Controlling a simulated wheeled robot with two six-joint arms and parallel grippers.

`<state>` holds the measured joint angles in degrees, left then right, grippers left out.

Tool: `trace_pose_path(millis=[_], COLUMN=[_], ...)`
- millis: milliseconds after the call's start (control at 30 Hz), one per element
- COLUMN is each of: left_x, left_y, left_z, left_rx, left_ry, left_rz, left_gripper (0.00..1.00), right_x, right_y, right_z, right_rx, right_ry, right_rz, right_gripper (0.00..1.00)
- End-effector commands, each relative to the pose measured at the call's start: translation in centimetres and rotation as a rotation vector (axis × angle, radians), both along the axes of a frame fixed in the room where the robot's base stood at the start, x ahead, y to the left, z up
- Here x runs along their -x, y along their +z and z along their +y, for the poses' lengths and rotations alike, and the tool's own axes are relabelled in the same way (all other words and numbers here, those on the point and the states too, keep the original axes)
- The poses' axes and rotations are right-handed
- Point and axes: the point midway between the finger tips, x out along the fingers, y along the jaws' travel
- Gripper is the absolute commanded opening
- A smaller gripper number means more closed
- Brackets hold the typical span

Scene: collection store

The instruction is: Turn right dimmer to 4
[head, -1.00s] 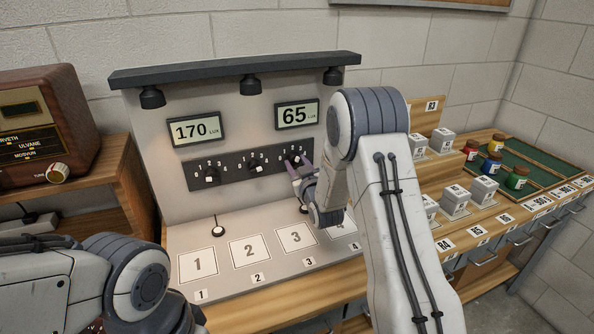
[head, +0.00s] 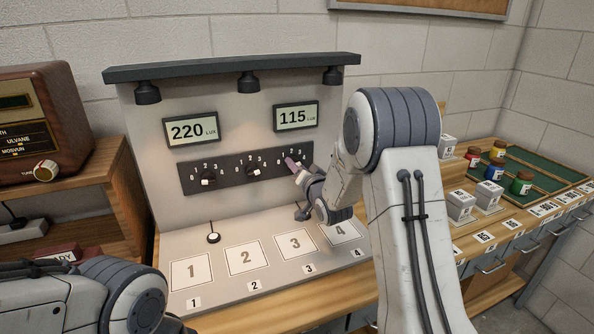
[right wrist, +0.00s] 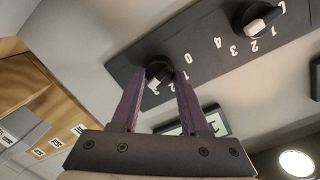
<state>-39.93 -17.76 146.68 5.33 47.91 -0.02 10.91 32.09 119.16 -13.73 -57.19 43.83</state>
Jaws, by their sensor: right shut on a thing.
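A black dimmer strip (head: 228,173) with three knobs and printed numbers is on the light panel. The left knob (head: 207,179) and middle knob (head: 253,171) are free. My right gripper (head: 296,165) is at the right dimmer and mostly hides it in the head view. In the right wrist view its two purple fingers are shut on the right dimmer knob (right wrist: 157,72), one on each side. The knob's white pointer shows between them, but I cannot read its number. The left display (head: 191,130) reads 220 lux, the right display (head: 297,116) 115 lux. My left gripper is out of view.
Below the strip lies a pale board (head: 222,278) with squares numbered 1 to 4 and a small black sensor (head: 213,238). At left stands a brown radio (head: 40,130). At right a bench holds jars (head: 521,182) and grey blocks (head: 461,204).

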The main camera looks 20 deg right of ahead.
Motion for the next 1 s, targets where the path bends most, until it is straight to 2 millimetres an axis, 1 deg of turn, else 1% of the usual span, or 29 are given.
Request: trace_pose_path(millis=[100, 300, 833, 867, 900, 933, 1000], left_x=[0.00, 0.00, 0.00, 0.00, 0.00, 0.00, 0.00], left_y=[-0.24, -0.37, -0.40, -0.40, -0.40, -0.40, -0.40], left_z=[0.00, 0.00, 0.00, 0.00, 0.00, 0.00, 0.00], left_rx=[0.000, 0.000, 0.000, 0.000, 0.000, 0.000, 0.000], left_ry=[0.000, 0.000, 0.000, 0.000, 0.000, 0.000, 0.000], left_rz=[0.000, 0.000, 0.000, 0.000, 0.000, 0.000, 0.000], left_gripper=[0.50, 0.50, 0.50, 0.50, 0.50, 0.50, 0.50], right_x=[0.00, 0.00, 0.00, 0.00, 0.00, 0.00, -0.01], right_y=[-0.05, -0.01, 0.00, 0.00, 0.00, 0.00, 0.00], right_z=[-0.11, -0.14, -0.13, -0.13, -0.13, -0.13, -0.11], right_rx=[-0.058, -0.120, -0.145, -0.145, -0.145, -0.145, -0.144], right_ry=[-0.002, -0.002, -0.002, -0.002, -0.002, -0.002, -0.002], right_rz=[0.002, 0.004, 0.004, 0.004, 0.004, 0.004, 0.005], right_gripper=[0.00, 0.00, 0.00, 0.49, 0.64, 0.75, 0.75])
